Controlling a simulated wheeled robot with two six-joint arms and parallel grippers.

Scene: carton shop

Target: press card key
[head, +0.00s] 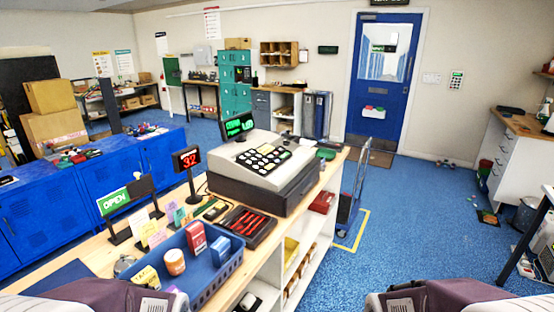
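A cash register (284,176) with a light top and dark lower body stands on the wooden counter (110,262). Its sloped top carries a block of keys (263,158), mostly black and white with some green. The key labels are too small to read, so I cannot tell which one is the card key. A customer display (238,126) with green digits rises behind the keys. Parts of my arms show at the bottom left and bottom right corners, well short of the register. Neither gripper is in view.
A blue basket (222,270) with small goods stands on the near counter. Beside it are a tray of red pens (246,228), a red number display (187,159) and an OPEN sign (125,195). A hand truck (352,190) stands behind the counter.

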